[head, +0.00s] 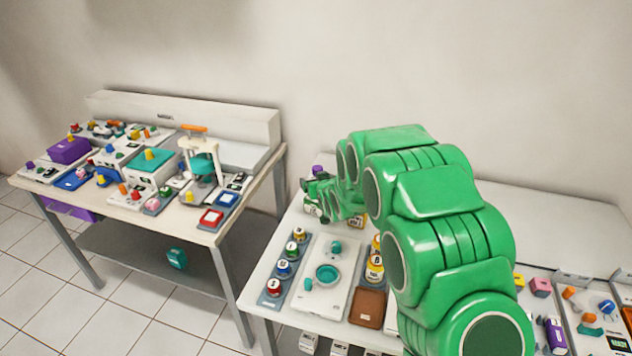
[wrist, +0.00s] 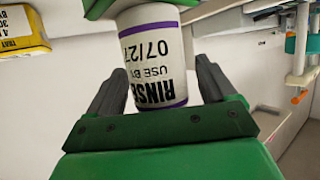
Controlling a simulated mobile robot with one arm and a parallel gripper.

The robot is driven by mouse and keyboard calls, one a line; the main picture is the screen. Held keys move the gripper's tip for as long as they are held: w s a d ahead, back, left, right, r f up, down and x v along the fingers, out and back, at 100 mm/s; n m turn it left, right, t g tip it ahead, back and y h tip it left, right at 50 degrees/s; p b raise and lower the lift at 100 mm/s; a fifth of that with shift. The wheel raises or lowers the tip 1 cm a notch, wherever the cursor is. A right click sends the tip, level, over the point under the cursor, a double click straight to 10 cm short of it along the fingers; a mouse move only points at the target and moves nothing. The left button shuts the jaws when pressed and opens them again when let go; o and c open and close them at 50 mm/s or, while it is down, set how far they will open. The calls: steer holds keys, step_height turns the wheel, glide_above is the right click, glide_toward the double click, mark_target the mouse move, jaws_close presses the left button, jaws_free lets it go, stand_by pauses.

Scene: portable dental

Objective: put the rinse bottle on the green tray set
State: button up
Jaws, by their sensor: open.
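The rinse bottle (wrist: 153,60) is white with a purple band and black print reading RINSE, USE BY 07/27. In the wrist view it stands between the two dark fingers of my gripper (wrist: 160,78), which are open with a small gap at the sides. I cannot clearly tell which thing is the green tray set; a teal-topped box (head: 152,160) sits on the left table.
The left table (head: 190,222) is crowded with small trays and a stand (head: 200,160). A gap separates it from the right table. A white unit with a teal bowl (head: 327,274), a row of small jars (head: 284,267) and amber bottles (head: 375,265) stand near my arm.

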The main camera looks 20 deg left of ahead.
steer(key=v, duration=1.1)
steer(key=shift+d, duration=0.1)
steer(key=s+d+r+m+g+h, duration=0.25)
steer(key=s+d, duration=0.45)
steer(key=d, duration=0.5)
steer(key=s+d+r+m+g+h, duration=0.15)
steer(key=s+d+r+h, duration=0.25)
steer(key=s+d, duration=0.55)
steer(key=s+d+r+m+g, duration=0.1)
steer(key=s+d+r+g, duration=0.1)
steer(key=s, duration=0.8)
steer(key=s+d+r+m+g, duration=0.1)
steer(key=s+d+r+g, duration=0.1)
steer(key=s+d+g, duration=0.2)
steer(key=s+d+r+g, duration=0.2)
steer(key=s+d, duration=0.5)
steer(key=s, duration=1)
steer(key=shift+d+r+m+g+h, duration=0.15)
steer(key=shift+r+m+g+h, duration=0.25)
steer(key=shift+g+h, duration=0.1)
steer(key=shift+s, duration=0.1)
